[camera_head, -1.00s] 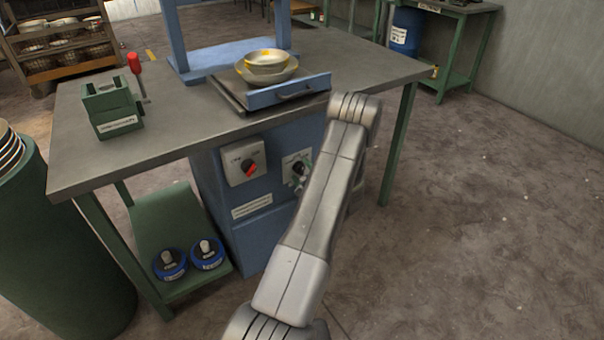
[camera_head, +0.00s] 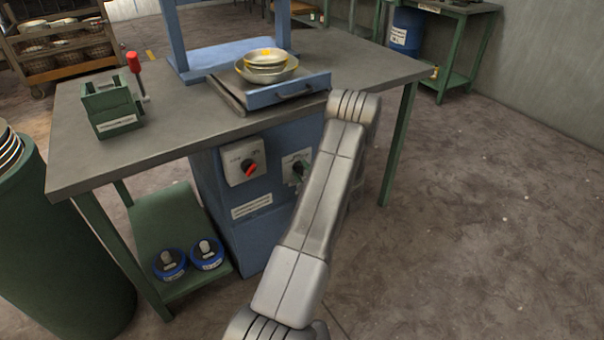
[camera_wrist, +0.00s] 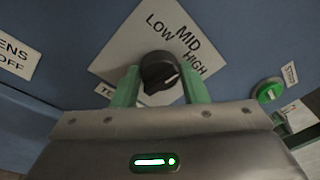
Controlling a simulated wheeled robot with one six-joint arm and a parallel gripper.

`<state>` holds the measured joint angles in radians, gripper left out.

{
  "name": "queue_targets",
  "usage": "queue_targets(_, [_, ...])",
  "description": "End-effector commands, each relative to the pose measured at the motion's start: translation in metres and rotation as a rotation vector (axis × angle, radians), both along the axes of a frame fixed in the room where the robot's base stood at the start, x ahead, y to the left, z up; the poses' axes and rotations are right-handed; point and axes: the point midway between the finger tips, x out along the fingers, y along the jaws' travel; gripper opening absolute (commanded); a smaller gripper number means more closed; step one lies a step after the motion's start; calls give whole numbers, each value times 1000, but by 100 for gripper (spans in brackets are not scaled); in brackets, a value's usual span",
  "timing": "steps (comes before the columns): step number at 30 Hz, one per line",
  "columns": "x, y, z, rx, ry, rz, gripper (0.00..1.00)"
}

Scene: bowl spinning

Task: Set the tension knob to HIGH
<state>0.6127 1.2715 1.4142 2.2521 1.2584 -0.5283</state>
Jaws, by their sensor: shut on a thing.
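The black tension knob (camera_wrist: 160,72) sits on a pale plate (camera_wrist: 118,58) marked LOW, MID and HIGH, which looks tilted in the wrist view. My arm hides the rest of the gripper there.
A second plate with a red knob (camera_head: 250,168) is to the left. A green button (camera_wrist: 268,91) is right of the tension plate. Metal bowls (camera_head: 266,66) rest on the blue-fronted tray above. The grey tabletop (camera_head: 180,125) overhangs the cabinet.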

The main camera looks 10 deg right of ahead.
Motion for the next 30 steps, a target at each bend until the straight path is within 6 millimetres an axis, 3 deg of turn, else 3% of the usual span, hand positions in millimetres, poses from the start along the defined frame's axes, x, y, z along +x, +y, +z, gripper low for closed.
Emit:
queue_targets(18, [-1,0,0,463,171,1,17])
queue_targets(30, [-1,-1,0,633,235,0,17])
